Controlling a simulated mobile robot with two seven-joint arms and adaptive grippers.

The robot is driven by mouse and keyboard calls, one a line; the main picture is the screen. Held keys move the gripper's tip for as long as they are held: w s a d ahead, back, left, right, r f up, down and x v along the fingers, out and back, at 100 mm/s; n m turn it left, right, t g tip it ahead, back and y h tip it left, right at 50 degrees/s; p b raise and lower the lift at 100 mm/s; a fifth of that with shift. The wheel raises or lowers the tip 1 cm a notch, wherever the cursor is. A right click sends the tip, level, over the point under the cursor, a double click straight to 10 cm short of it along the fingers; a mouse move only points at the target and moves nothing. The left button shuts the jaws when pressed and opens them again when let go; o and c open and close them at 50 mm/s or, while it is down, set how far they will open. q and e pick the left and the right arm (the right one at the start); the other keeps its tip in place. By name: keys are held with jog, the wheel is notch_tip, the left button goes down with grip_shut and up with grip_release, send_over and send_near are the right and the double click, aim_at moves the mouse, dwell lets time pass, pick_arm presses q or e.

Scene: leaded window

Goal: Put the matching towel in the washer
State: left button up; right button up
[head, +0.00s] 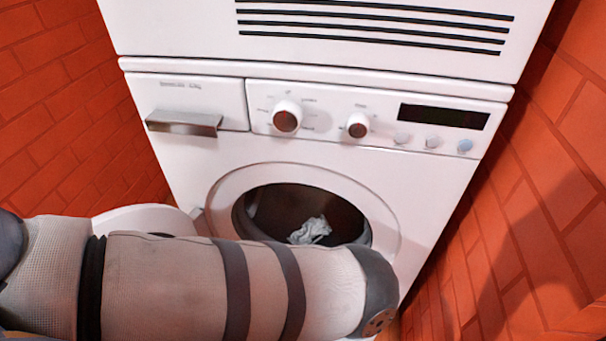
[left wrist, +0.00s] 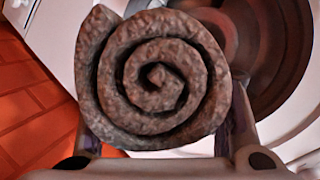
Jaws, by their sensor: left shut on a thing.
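A white front-loading washer (head: 430,185) stands ahead, its round door opening (head: 265,210) uncovered and its door swung out to the left. A crumpled pale cloth (head: 310,230) lies inside the drum. In the left wrist view my left gripper (left wrist: 157,140) is shut on a rolled brown towel (left wrist: 155,80), seen end-on as a spiral. The washer's opening (left wrist: 290,70) is behind the towel, to its right. In the head view my left forearm crosses in front of the washer's lower part, and the gripper and towel are hidden. My right gripper is not in view.
The open door (head: 145,217) sticks out at the left, partly behind my arm. Orange-red brick walls (head: 60,90) stand close on both sides of the washer. A second white appliance (head: 330,45) with dark slots sits on top. The washer has a drawer (head: 185,122) and knobs (head: 287,116).

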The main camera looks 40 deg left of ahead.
pick_arm(q)
jog(key=r+b+x, duration=0.2)
jog(key=b+x, duration=0.2)
jog(key=x, duration=0.6)
jog(key=w+a+r+b+x, duration=0.1)
jog(key=b+x, duration=0.4)
jog(key=x, duration=0.6)
jog(key=w+r+b+x, duration=0.1)
jog(key=r+b+x, duration=0.3)
jog(key=x, duration=0.6)
jog(key=shift+w+a+f, duration=0.2)
jog(key=shift+w+a, duration=0.1)
jog(key=shift+a, duration=0.2)
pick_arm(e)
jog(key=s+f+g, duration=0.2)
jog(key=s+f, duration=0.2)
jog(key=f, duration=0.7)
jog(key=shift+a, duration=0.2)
pick_arm(q)
jog(key=o, duration=1.3)
jog(key=shift+c, duration=0.2)
jog(key=v, duration=0.7)
jog(key=shift+s+d, duration=0.2)
jog(key=shift+r, duration=0.1)
